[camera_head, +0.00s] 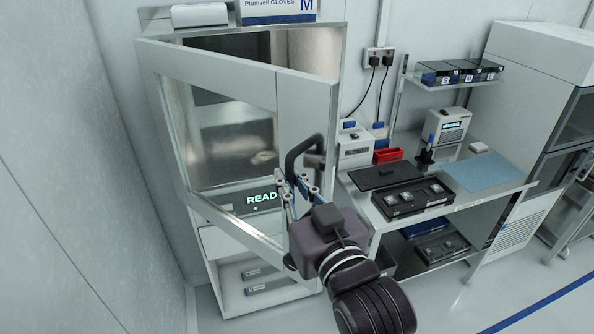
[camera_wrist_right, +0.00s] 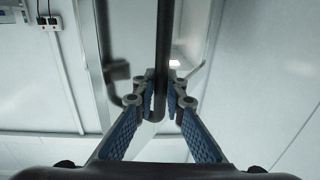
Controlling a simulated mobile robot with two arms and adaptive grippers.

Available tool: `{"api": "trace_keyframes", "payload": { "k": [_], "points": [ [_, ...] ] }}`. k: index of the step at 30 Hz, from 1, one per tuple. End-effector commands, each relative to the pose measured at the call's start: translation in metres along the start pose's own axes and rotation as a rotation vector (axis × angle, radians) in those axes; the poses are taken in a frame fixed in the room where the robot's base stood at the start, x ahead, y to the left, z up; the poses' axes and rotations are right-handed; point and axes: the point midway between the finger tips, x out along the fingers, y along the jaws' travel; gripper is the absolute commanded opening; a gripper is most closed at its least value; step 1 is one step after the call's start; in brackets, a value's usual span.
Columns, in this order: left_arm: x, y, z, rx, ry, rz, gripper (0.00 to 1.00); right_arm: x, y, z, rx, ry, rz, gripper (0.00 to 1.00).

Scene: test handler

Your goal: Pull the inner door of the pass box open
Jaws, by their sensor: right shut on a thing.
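The pass box (camera_head: 340,48) stands at the left with its inner door (camera_head: 305,110) partly open. The door has a metal frame around a window, and its right edge stands out from the box. A dark curved handle (camera_head: 292,157) sits on the door's right side. My right gripper (camera_head: 305,187) is shut on the lower part of the handle. In the right wrist view the handle (camera_wrist_right: 164,50) runs down between the fingertips of my right gripper (camera_wrist_right: 160,98). The fingers hide part of the handle. My left gripper is not in view.
A lit display (camera_head: 262,199) shows below the window. A metal bench (camera_head: 455,208) with black trays (camera_head: 412,198), a red bin (camera_head: 388,155) and a blue mat (camera_head: 483,172) stands close at the right. A glove box (camera_head: 277,10) lies on top. Open floor shows at the lower right.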

Motion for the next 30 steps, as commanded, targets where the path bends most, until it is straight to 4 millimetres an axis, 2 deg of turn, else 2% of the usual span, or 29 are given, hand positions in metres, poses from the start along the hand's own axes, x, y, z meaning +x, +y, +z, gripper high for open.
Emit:
{"api": "trace_keyframes", "payload": {
  "k": [13,14,18,30],
  "points": [
    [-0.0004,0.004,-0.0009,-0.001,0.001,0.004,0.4,-0.0015,-0.0029,-0.0003,0.0,0.002,0.002,0.0],
    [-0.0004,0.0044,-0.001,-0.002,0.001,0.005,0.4,-0.0015,-0.0029,-0.0003,0.0,0.002,0.002,0.11],
    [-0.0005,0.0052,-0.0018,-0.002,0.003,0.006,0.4,-0.0014,-0.0028,-0.0002,0.0,0.001,0.002,0.27],
    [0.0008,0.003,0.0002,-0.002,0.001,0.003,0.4,0.0011,0.0016,0.0007,-0.003,0.001,-0.001,0.28]
  ]
}}
